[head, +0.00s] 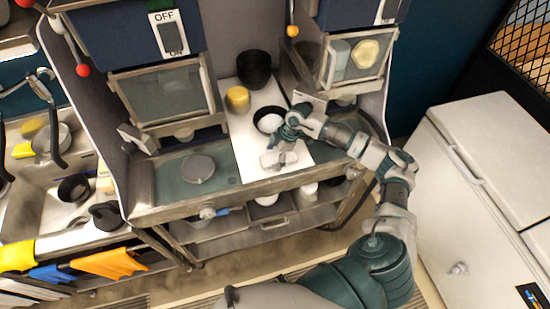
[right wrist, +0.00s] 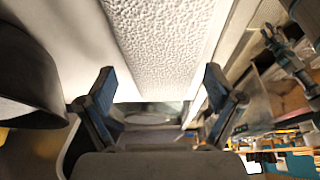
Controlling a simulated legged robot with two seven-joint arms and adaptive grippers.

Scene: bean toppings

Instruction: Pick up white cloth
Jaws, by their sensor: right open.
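The white cloth (right wrist: 165,45) shows in the right wrist view as a bumpy, textured pale strip ahead of my right gripper (right wrist: 160,98). In the head view, a small pale patch that looks like this cloth (head: 279,159) lies on the white board (head: 250,155) near the counter's front. My right gripper (head: 285,141) is open just above and behind it, and partly hides it. The fingers stand apart on either side of the strip in the wrist view; I cannot tell whether they touch it. My left gripper is not in view.
A black bowl with something white (head: 268,120) stands close behind my right gripper. A yellow container (head: 238,98) and black bowls (head: 254,68) are farther back. A round grey lid (head: 198,169) lies left of the board. A white chest (head: 490,190) stands at right.

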